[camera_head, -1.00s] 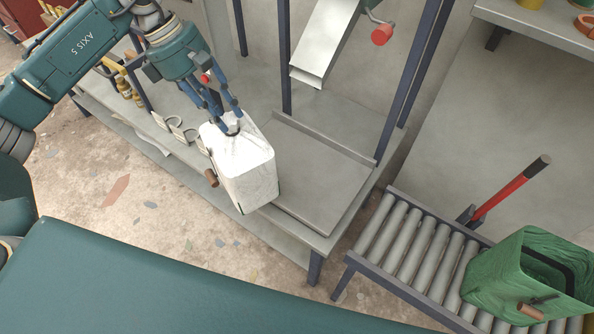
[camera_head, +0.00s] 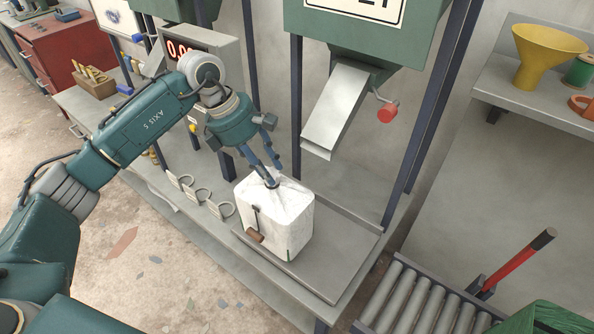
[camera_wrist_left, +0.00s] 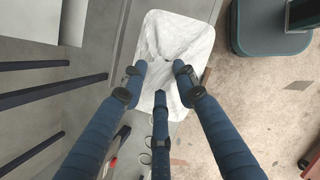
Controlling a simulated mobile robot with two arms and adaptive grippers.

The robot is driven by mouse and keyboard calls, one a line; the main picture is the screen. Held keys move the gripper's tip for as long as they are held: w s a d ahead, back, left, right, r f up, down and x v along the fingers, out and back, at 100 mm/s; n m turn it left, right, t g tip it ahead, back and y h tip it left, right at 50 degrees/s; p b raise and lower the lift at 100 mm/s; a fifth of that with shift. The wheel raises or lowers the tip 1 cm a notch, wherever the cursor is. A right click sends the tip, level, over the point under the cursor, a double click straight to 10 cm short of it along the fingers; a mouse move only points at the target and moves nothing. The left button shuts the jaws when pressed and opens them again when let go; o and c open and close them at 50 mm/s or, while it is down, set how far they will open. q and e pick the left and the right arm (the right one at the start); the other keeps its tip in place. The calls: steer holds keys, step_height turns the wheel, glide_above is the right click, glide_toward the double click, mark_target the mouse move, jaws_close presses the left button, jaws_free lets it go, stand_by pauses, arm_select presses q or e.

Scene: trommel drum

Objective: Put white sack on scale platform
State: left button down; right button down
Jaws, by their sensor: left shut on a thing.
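The white sack (camera_head: 280,222) is upright at the left part of the grey scale platform (camera_head: 340,262), under the metal chute. I cannot tell whether its base rests on the platform or hangs just above it. A wooden toggle on a dark cord shows on its front. My left gripper (camera_head: 271,184) is shut on the gathered top of the sack. In the left wrist view the fingers (camera_wrist_left: 161,85) close over the top of the sack (camera_wrist_left: 178,45). My right gripper is not in view.
A chute (camera_head: 337,105) with a red-knobbed handle (camera_head: 388,112) hangs above the platform between blue posts. Metal rings (camera_head: 200,195) lie on the bench to the left. A roller conveyor (camera_head: 415,305) stands at the right. The platform's right part is clear.

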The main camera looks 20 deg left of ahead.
arm_select(q)
steer(key=w+d, duration=0.1)
steer(key=d, duration=0.1)
steer(key=w+d+p, duration=0.1)
steer(key=d, duration=0.1)
steer(key=w+d, duration=0.1)
steer(key=d, duration=0.1)
steer(key=shift+d+r+p, duration=0.2)
steer(key=shift+d+p, duration=0.05)
steer(key=shift+p, duration=0.15)
steer(key=shift+f+p, duration=0.9)
steer(key=shift+f, duration=0.85)
steer(key=c, duration=1.3)
jaws_free()
steer(key=shift+s+f, duration=0.1)
steer(key=shift+f, duration=0.05)
steer(key=shift+c, duration=0.2)
